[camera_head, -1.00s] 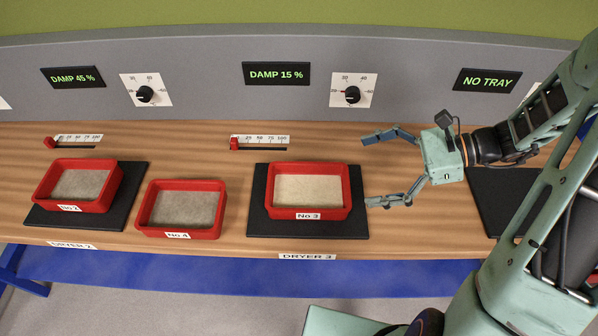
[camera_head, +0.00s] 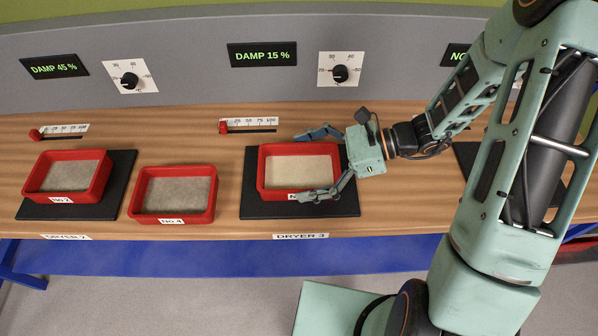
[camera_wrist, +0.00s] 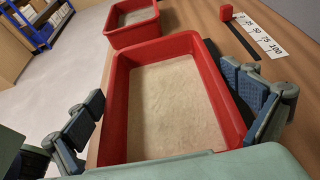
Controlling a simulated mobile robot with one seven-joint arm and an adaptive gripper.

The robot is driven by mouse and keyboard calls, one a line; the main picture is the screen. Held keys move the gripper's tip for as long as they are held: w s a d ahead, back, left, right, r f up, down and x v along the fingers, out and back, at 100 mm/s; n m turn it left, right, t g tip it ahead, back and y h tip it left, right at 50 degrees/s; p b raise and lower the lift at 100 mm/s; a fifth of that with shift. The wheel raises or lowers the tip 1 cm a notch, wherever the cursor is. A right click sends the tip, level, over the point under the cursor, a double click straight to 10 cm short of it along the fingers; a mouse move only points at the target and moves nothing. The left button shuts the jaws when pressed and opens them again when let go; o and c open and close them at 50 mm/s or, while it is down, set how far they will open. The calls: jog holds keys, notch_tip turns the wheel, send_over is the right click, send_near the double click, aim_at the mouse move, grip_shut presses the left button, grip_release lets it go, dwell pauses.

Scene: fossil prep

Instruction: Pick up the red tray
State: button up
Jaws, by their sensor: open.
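Several red trays with sand-coloured fill are in view. The No 3 tray (camera_head: 264,185) sits on the black pad (camera_head: 348,210) of Dryer 3. My gripper (camera_head: 312,163) is open, with one finger at the tray's far side and one at its front side. In the wrist view the same tray (camera_wrist: 118,105) lies between my two spread fingers (camera_wrist: 175,112), and I cannot tell whether either touches it. The No 4 tray (camera_head: 135,207) stands on bare wood to the left. The No 2 tray (camera_head: 104,178) sits on the Dryer 2 pad (camera_head: 124,170).
The display above Dryer 3 (camera_head: 262,54) reads DAMP 15 %, with a dial (camera_head: 341,73) beside it. A slider (camera_head: 248,126) lies behind the pad. Another black pad, partly hidden by my arm, is at the right (camera_head: 466,158). The bench's front edge (camera_head: 230,235) is close.

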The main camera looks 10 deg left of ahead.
jog(key=shift+a, duration=0.1)
jog(key=c, duration=1.4)
jog(key=shift+c, duration=0.2)
